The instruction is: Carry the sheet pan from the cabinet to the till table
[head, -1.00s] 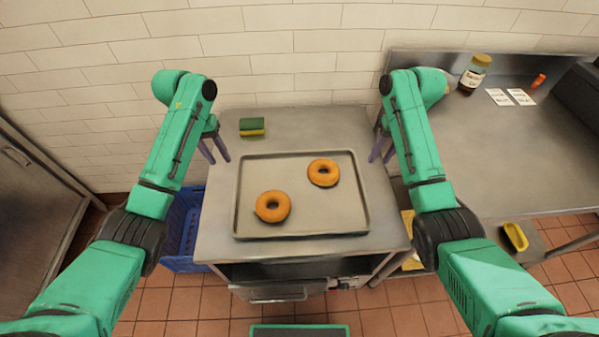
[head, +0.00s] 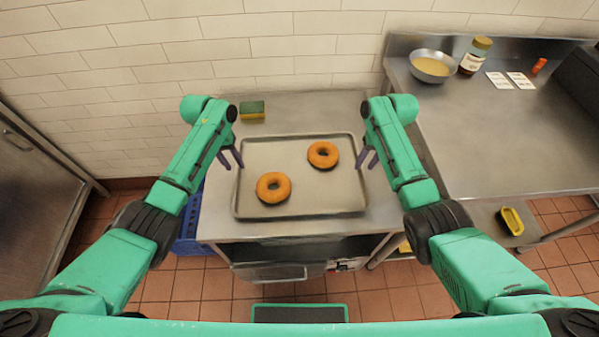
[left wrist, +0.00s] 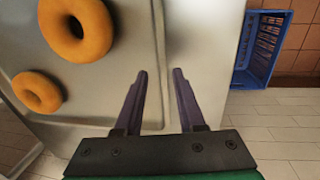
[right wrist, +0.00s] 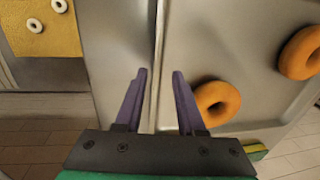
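The grey sheet pan (head: 300,209) lies flat on the steel cabinet (head: 215,228), with two orange-brown bagels (head: 273,187) (head: 323,155) on it. My left gripper (head: 231,158) is at the pan's left rim, open; in the left wrist view its fingers (left wrist: 160,74) stand either side of the rim line. My right gripper (head: 366,160) is at the right rim, open; in the right wrist view its fingers (right wrist: 160,74) also stand either side of the rim. I cannot tell whether the fingers touch the pan. I cannot tell which surface is the till table.
A green-yellow sponge (head: 252,110) lies behind the pan. A steel counter (head: 490,150) to the right holds a bowl (head: 432,66), a jar (head: 475,55), white cards and an orange item. A blue crate (head: 187,228) stands on the floor left of the cabinet. A wall is behind.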

